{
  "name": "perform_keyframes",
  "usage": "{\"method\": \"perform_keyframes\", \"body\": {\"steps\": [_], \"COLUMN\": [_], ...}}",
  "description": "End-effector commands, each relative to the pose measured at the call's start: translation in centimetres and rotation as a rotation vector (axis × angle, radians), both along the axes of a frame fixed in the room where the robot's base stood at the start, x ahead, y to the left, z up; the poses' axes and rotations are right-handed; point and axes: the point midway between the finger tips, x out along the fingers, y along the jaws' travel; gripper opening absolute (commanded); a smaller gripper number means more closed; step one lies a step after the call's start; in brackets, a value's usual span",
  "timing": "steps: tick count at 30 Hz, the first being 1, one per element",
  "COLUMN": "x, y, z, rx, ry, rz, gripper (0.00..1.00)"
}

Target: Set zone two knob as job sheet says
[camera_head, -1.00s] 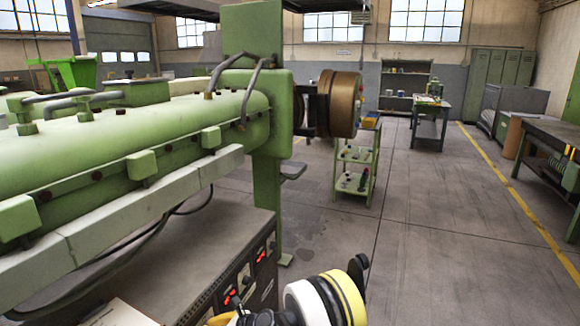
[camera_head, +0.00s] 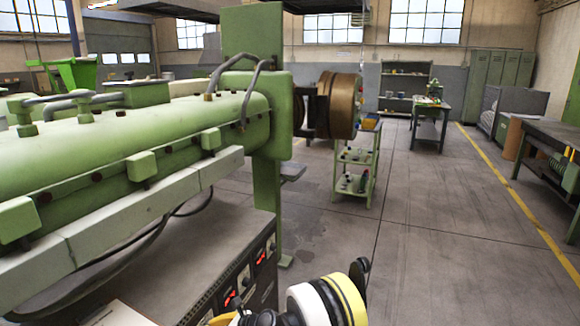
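The control cabinet (camera_head: 225,262) stands below the green extruder barrel (camera_head: 190,140). Its front panel at lower centre has red lit displays (camera_head: 229,300) and small dark knobs, too small and oblique to read a setting. I cannot tell which knob is zone two. A white sheet-like thing (camera_head: 120,313) lies at the bottom left edge; no writing on it is legible, and I cannot tell if it is the job sheet. Part of my arm, white with a yellow band, shows at the bottom centre. My gripper's fingertips are not visible.
The extruder's green post (camera_head: 266,200) and brown round die end (camera_head: 343,104) stand at centre. A green trolley (camera_head: 356,165) with small items stands behind it. A workbench (camera_head: 550,150) is at the right. The grey floor between is clear.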

Motion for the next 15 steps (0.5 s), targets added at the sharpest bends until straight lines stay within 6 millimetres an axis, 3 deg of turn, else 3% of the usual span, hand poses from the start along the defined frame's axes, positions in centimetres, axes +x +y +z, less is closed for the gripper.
{"method": "perform_keyframes", "body": {"steps": [15], "x": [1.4], "y": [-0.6], "z": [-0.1], "rx": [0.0], "ry": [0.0], "rz": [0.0], "gripper": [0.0]}}
